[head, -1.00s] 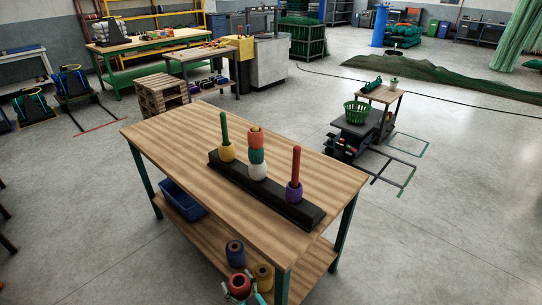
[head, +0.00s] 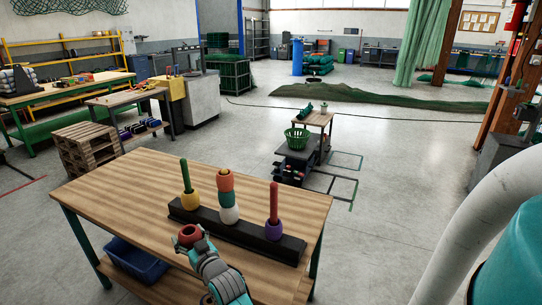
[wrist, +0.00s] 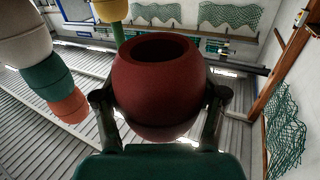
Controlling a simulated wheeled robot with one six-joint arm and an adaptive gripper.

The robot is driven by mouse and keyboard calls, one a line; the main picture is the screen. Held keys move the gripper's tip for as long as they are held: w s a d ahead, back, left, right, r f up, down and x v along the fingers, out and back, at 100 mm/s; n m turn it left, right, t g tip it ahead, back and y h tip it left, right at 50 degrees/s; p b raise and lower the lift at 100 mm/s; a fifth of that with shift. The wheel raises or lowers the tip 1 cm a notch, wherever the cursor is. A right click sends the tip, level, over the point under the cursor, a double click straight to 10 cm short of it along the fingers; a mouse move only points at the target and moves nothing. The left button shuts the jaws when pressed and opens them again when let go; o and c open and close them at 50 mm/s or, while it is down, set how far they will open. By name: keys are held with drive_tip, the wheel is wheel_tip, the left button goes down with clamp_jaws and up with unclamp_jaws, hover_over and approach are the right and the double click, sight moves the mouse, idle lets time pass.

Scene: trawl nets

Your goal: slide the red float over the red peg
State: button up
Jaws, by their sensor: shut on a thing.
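My gripper (head: 192,243) is shut on the red float (head: 187,234). It holds the float over the bench, in front of the yellow float in the head view. In the wrist view the red float (wrist: 155,85) sits between both fingers, its hole showing at the top. The red peg (head: 274,200) stands upright at the right end of the black base (head: 252,240), with a purple float (head: 274,228) around its foot. The held float is left of this peg and apart from it. I cannot make out the red peg in the wrist view.
A green peg (head: 185,175) carries a yellow float (head: 191,199). The middle stack has a white (head: 229,215), a teal (head: 227,198) and an orange float (head: 226,180). A blue bin (head: 135,260) is on the lower shelf. The wooden benchtop (head: 115,190) is clear at left.

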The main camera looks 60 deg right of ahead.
drive_tip(key=s+d+r+m+g+h, duration=0.1)
drive_tip(key=s+d+r, duration=0.2)
drive_tip(key=d+r, duration=0.3)
drive_tip(key=s+d+r+m+h, duration=0.1)
drive_tip(key=s+d+r+h, duration=0.15)
drive_tip(key=d+r, duration=0.35)
wheel_tip(320, 180, up, 12)
drive_tip(key=m+g+h, duration=0.2)
hover_over(275, 186)
drive_tip(key=x, duration=0.3)
drive_tip(key=shift+g, duration=0.3)
drive_tip(key=shift+s+f, duration=0.1)
drive_tip(key=shift+f, duration=5.25)
drive_tip(key=o, duration=1.3)
drive_tip(key=v, duration=1.2)
